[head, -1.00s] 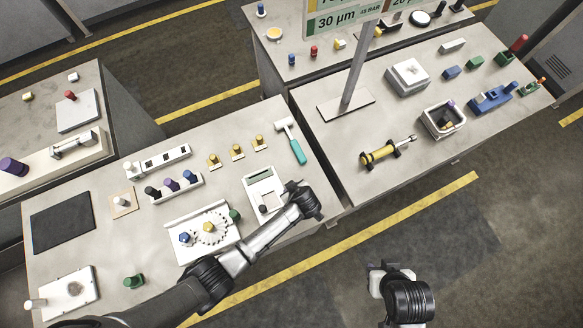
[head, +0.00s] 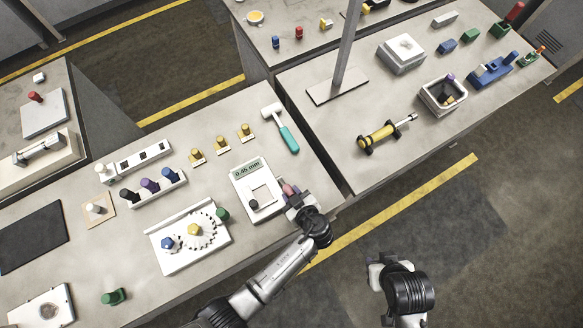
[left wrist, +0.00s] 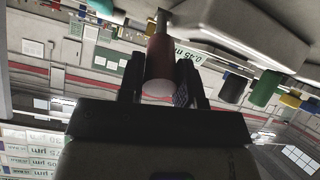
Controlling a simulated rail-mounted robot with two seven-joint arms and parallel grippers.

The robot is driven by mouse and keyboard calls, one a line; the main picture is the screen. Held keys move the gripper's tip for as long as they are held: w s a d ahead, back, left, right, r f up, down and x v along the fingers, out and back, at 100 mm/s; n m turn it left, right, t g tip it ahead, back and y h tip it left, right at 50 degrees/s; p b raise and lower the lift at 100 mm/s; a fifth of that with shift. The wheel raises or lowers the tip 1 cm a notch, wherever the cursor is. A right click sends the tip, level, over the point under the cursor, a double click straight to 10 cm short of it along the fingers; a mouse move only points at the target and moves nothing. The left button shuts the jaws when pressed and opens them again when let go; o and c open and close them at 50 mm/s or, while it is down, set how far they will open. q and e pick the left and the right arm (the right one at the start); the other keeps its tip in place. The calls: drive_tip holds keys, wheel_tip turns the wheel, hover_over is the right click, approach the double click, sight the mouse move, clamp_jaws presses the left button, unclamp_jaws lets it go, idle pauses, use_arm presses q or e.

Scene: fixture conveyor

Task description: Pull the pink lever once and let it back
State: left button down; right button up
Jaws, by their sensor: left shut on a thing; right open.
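The pink lever (head: 289,190) sticks out at the right side of a white gauge box (head: 246,177) whose display reads 0.45 mm. My left gripper (head: 296,201) is shut on the lever's pink handle. In the left wrist view the pink handle (left wrist: 159,68) sits between the two fingers of my left gripper (left wrist: 160,88), with a thin metal rod beyond it. My right gripper (head: 376,272) is open and empty over the floor, away from the tables.
A teal-handled hammer (head: 289,140) lies behind the gauge box. A white plate with gears (head: 165,257) and a green knob (head: 222,214) are to its left. A yellow cylinder device (head: 377,138) lies on the right table. A gap separates the two tables.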

use_arm(q)
drive_tip(key=shift+s+f, duration=0.2)
drive_tip(key=shift+f, duration=0.15)
drive_tip(key=c, duration=1.1)
unclamp_jaws()
drive_tip(key=shift+c, duration=0.2)
drive_tip(key=o, duration=0.3)
drive_tip(key=shift+o, duration=0.2)
drive_tip(key=shift+r, duration=0.15)
